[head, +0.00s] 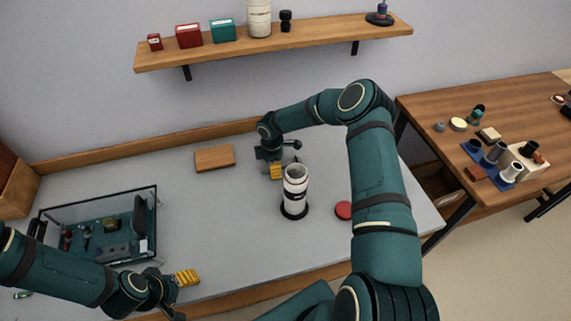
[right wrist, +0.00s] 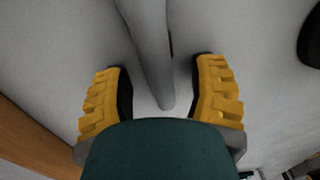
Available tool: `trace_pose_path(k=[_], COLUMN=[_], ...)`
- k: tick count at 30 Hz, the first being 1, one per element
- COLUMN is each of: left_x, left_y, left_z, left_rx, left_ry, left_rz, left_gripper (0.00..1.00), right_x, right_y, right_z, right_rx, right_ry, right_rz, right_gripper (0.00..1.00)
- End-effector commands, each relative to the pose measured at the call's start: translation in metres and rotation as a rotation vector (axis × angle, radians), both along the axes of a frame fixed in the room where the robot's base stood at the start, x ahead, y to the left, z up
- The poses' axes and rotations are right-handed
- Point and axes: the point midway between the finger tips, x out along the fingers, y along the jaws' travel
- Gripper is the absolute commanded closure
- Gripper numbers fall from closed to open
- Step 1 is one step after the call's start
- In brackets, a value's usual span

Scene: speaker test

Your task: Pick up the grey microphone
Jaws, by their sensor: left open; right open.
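The grey microphone (right wrist: 152,45) shows in the right wrist view as a smooth grey rod, reaching from the top edge down between the two yellow fingers. My right gripper (right wrist: 162,92) is open, with one finger on each side of the rod and gaps between. In the head view my right gripper (head: 277,171) is low over the grey table, behind the white cylinder; a small dark knob beside it may be the microphone's head, but I cannot tell. My left gripper (head: 187,278) is open near the table's front edge, away from the microphone.
A white cylinder (head: 295,190) on a black base stands in front of the right gripper. A red disc (head: 344,210) lies to its right, a wooden block (head: 215,158) at the back. A clear-walled case (head: 148,239) with several items is at left. A shelf (head: 320,42) hangs above.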

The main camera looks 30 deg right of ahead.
Motion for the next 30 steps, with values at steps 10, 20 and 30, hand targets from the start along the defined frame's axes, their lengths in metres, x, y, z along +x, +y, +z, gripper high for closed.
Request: trace_pose_path(k=[10, 20, 30], left_x=[0.0, 0.0, 0.002], left_y=[0.0, 0.0, 0.0], left_z=[0.0, 0.0, 0.006], left_rx=[0.0, 0.0, 0.001], left_ry=[0.0, -0.001, -0.004], left_rz=[0.0, 0.0, 0.004], left_gripper=[0.38, 0.38, 0.38], right_x=[0.0, 0.0, 0.001], right_y=[0.0, 0.0, -0.001], right_z=[0.0, 0.002, 0.059], right_rx=[0.0, -0.001, -0.002], right_ry=[0.001, 0.001, -0.004], right_rz=[0.0, 0.0, 0.001], right_gripper=[1.0, 1.0, 1.0])
